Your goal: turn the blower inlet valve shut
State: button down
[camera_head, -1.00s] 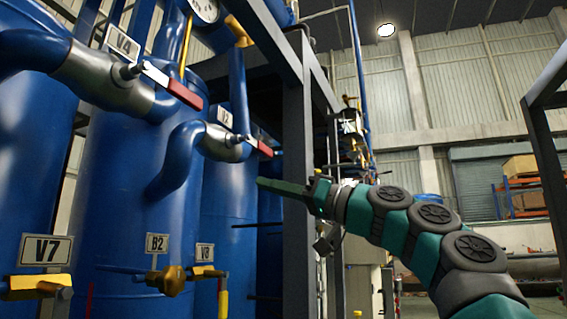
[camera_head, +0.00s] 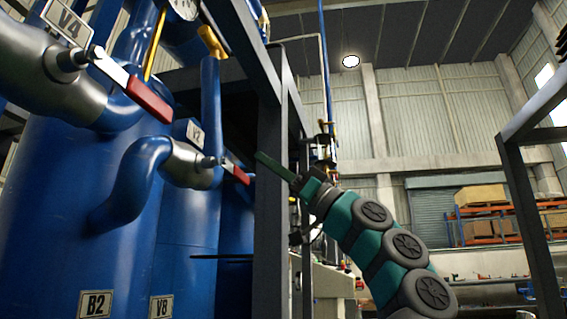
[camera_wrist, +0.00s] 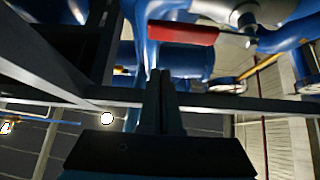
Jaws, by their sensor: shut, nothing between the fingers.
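Two lever valves with red handles show on the blue pipework in the head view. The nearer valve's handle (camera_head: 148,101) is by a V4 plate and slopes down to the right. The farther valve's handle (camera_head: 236,173) is by a smaller plate that I read as V2. No label names the blower inlet valve, so I cannot tell which it is. My gripper (camera_head: 260,157) is shut and empty, pointing up and left, just right of the farther handle in the picture. In the wrist view, a red handle (camera_wrist: 183,33) lies beyond my shut fingers (camera_wrist: 161,82), with no clear contact.
A dark steel frame post (camera_head: 268,200) stands right beside my gripper. Blue tanks (camera_head: 60,200) with B2 and V8 plates fill the left. Another dark frame (camera_head: 525,200) stands at the right. Open hall floor and shelves with boxes (camera_head: 480,197) lie behind.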

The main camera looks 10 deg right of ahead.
jog(key=shift+w+a+f+b, duration=0.2)
jog(key=shift+a+f+b, duration=0.15)
jog(key=shift+a+f, duration=0.25)
jog(key=shift+w+a+f+b, duration=0.2)
jog(key=shift+a+f+b, duration=0.2)
jog(key=shift+a, duration=0.2)
